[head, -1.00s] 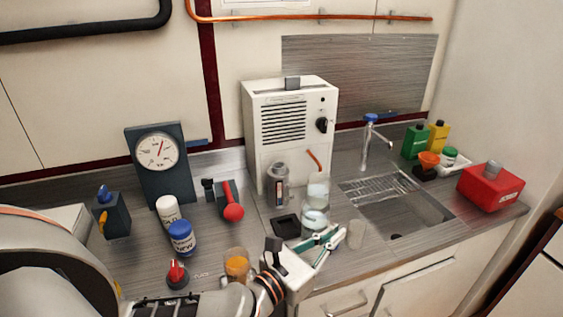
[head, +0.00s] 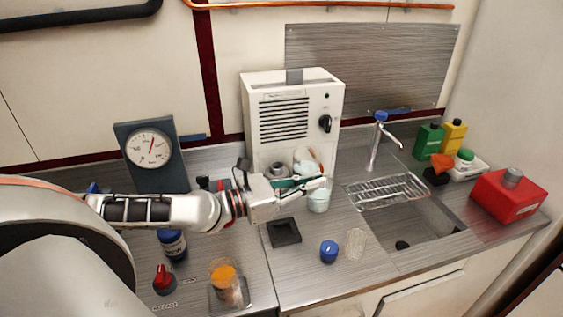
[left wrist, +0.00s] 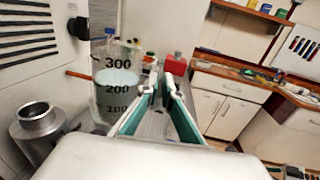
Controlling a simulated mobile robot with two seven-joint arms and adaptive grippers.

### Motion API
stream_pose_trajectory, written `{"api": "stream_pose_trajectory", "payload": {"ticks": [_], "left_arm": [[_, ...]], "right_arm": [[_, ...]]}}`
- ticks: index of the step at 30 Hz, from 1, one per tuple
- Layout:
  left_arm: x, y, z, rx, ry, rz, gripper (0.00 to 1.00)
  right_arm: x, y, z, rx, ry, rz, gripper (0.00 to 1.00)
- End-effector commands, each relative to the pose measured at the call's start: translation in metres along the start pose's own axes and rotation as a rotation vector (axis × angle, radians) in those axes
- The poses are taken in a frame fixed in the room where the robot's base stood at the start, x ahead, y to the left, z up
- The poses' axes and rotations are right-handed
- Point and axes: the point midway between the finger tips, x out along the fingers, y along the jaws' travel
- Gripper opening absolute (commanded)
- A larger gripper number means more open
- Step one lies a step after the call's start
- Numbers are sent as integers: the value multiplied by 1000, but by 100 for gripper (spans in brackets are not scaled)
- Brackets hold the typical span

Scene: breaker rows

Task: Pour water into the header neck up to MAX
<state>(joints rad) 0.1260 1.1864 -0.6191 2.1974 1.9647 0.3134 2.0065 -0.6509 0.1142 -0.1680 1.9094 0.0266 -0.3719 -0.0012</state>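The header neck is a round metal fitting with a dark opening (left wrist: 38,112) at the left of the left wrist view. In the head view its top (head: 277,169) shows at the front of the white cabinet, and my gripper hides its lower part. A clear measuring vessel (left wrist: 115,88) marked 100, 200 and 300 holds water to between 200 and 300. It stands upright beside my fingers, not visibly between them. My left gripper (head: 312,187) has green-lined fingers with a gap between them and crosses in front of clear glassware. My right gripper is not in view.
A blue cap (head: 329,251) and a clear empty glass (head: 355,244) stand on the front counter near a dark square pad (head: 284,232). The sink (head: 410,225) lies to the right. A red container (head: 508,195) stands at the far right.

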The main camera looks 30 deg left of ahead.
Motion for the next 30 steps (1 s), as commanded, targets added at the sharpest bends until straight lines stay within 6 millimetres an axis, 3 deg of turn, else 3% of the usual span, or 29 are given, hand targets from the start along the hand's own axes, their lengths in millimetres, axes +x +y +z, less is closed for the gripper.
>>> {"api": "stream_pose_trajectory", "payload": {"ticks": [17,30], "left_arm": [[-2,5,3,-5,-4,-12,0],[-5,13,16,-146,-53,-10,0]], "right_arm": [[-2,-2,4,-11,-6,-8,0],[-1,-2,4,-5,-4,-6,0]]}}
